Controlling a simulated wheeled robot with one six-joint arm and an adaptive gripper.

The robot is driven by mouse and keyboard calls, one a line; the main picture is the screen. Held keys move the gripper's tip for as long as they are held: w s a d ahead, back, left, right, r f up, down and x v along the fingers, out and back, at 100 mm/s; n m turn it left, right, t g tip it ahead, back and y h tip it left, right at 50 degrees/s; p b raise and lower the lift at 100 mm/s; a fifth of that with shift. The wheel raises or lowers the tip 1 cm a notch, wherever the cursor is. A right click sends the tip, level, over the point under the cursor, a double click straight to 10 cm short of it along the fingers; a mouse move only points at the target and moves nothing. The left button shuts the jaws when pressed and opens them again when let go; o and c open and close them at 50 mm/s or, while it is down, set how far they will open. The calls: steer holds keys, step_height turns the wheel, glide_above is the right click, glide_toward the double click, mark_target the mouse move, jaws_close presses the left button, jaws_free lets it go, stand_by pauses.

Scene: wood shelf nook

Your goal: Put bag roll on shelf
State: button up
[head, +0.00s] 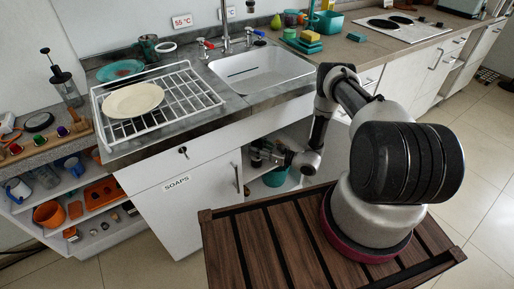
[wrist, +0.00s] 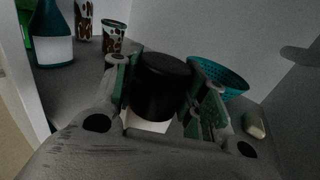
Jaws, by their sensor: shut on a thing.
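The bag roll (wrist: 163,84) is a black cylinder in the middle of the wrist view. My gripper (wrist: 163,100) is shut on it, with a green-padded finger on each side. The shelf (wrist: 72,92) is a grey surface inside a white-walled cupboard, behind and to the left of the roll. In the head view my arm reaches into the open cupboard under the sink, and my gripper (head: 262,153) is dark and small there. I cannot tell whether the roll touches the shelf, as my gripper hides its lower part.
A teal perforated basket (wrist: 222,77) stands close to the right of the roll, with a pale rounded item (wrist: 254,125) beyond my right finger. A dark bottle with a pale label (wrist: 52,38) and patterned cups (wrist: 115,38) stand at the left. The cupboard door (head: 216,180) borders the opening.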

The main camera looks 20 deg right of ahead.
steer(key=shift+f, duration=0.1)
steer(key=o, duration=1.2)
steer(key=v, duration=1.2)
